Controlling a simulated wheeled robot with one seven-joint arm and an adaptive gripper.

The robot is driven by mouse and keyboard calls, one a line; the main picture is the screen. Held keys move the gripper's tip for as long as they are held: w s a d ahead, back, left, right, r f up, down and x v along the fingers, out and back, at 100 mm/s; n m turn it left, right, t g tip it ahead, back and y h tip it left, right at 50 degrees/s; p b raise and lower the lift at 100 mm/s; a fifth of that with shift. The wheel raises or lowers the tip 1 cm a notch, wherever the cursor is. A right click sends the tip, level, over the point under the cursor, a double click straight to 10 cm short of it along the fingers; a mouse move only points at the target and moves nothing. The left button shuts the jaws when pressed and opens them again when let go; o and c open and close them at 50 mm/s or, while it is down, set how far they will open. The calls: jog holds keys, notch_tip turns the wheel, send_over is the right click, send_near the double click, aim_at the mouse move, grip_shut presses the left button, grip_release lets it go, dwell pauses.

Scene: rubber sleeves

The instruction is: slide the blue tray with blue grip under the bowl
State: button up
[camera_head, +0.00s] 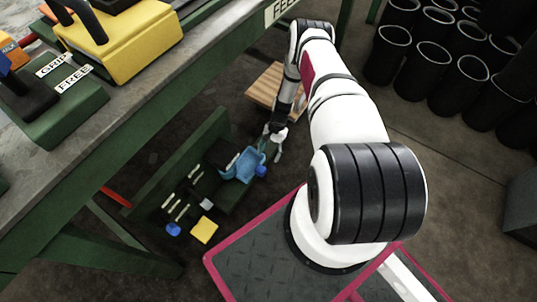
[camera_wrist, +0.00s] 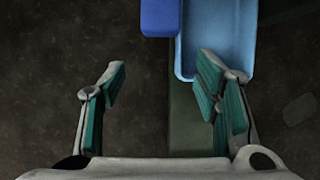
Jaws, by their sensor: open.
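The light blue tray (camera_head: 240,166) sits low down at the green bench in the head view, with its darker blue grip (camera_head: 261,171) at its right end. In the wrist view the tray (camera_wrist: 217,40) is at the top right of centre, and the blue grip (camera_wrist: 160,17) is at the top, left of it. My gripper (camera_head: 275,143) is open and empty, close to the tray's right side. In the wrist view my gripper (camera_wrist: 160,82) has its fingers wide apart; the right finger overlaps the tray's near corner. I cannot make out a bowl for certain.
A low green bench (camera_head: 180,160) holds dark and pale small parts. A yellow block (camera_head: 204,230) and a blue one (camera_head: 173,229) lie nearby. A wooden block (camera_head: 265,88) is behind my arm. The worktable (camera_head: 130,85) overhangs on the left. Black sleeves (camera_head: 432,62) stand at right.

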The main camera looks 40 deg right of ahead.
jog(key=p+v, duration=0.3)
jog(key=v, duration=0.9)
jog(key=shift+r+p, duration=0.15)
jog(key=shift+p, duration=0.2)
dwell(0.5)
jog(key=shift+b, duration=0.3)
dwell(0.3)
jog(key=b, duration=0.4)
send_near(261, 168)
jog(key=b+x, duration=0.5)
jog(key=x, duration=0.5)
jog(key=shift+a, duration=0.2)
